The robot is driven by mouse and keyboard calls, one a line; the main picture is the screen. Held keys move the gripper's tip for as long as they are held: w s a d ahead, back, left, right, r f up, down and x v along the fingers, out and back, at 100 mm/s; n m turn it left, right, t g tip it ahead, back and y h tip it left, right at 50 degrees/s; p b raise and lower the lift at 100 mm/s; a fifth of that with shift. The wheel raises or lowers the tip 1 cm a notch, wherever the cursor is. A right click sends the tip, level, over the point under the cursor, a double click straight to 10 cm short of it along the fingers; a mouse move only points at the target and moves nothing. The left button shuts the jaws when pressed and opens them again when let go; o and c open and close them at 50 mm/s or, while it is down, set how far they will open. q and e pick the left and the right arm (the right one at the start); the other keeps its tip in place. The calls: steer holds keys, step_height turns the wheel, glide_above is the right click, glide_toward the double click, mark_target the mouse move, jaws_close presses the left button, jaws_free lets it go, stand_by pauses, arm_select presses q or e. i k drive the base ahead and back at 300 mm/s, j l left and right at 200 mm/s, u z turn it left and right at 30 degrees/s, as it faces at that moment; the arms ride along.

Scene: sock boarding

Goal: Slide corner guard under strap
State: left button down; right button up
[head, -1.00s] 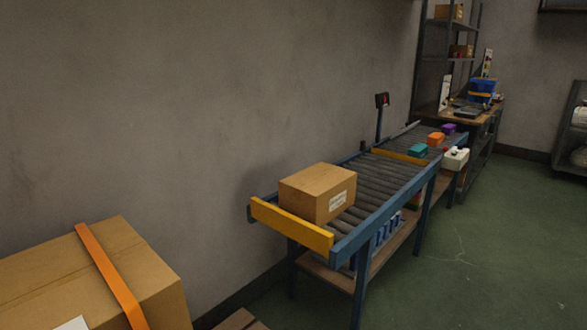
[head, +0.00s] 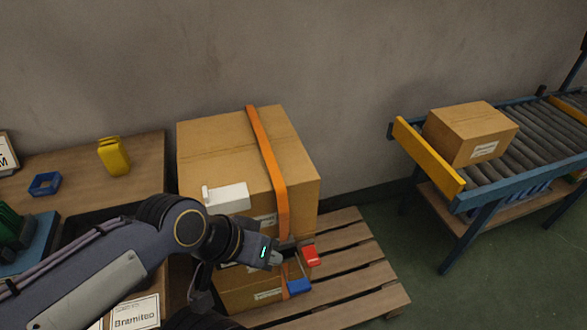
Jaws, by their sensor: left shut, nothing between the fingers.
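A large carton (head: 215,150) stands on another carton on a pallet, with an orange strap (head: 267,160) running over its top and down its front. A white angled piece (head: 227,197), which looks like the corner guard, sits at the carton's front top edge, left of the strap and apart from it. My left gripper (head: 277,258) is shut and empty in front of the carton, near the strap's lower run. A red block (head: 311,256) and a blue block (head: 299,287) show just past its tips; I cannot tell what they belong to. My right gripper is not seen.
The wooden pallet (head: 370,283) has bare slats to the right. A roller conveyor (head: 535,127) with a small carton (head: 470,133) stands at right. Green floor is clear between.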

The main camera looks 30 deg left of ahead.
mark_target(232, 199)
steer(key=k+u, duration=0.1)
steer(key=u, duration=0.3)
steer(key=k+l+u, duration=0.1)
steer(key=u, duration=0.3)
steer(key=k+u, duration=0.1)
steer(key=u, duration=0.7)
steer(key=k+j, duration=0.05)
